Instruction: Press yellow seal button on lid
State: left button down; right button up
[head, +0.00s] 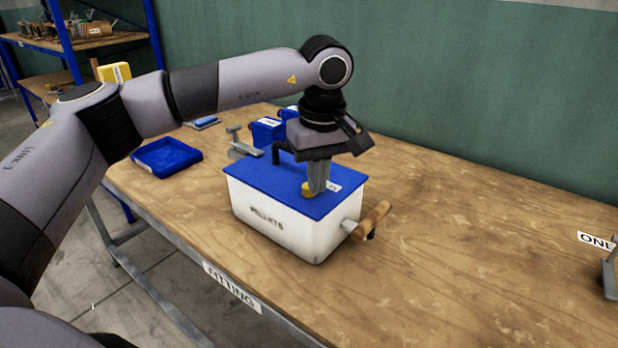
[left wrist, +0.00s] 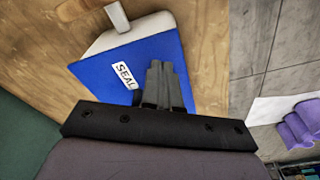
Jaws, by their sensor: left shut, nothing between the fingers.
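A white box (head: 285,226) marked PELLETS stands on the wooden table, with a flat blue lid (head: 262,181) on top. The yellow seal button (head: 308,189) shows on the lid near its front right part, beside a white label that reads SEAL in the left wrist view (left wrist: 125,76). My left gripper (head: 317,188) points down over the lid with its fingers shut and empty. Its fingertips are at the button and partly cover it; I cannot tell whether they touch it. In the left wrist view the fingers (left wrist: 160,70) hide the button. My right gripper is not in view.
A wooden-handled tool (head: 371,220) sticks out at the box's right side. A blue tray (head: 166,157) and small blue bins (head: 267,130) stand behind and left. A metal piece (head: 610,270) is at the far right. The table right of the box is mostly clear.

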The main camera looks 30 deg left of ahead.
pick_arm(q)
notch_tip(320, 180, up, 7)
jog(key=shift+s+d, duration=0.2)
jog(key=shift+d, duration=0.05)
dwell(0.4)
dwell(0.4)
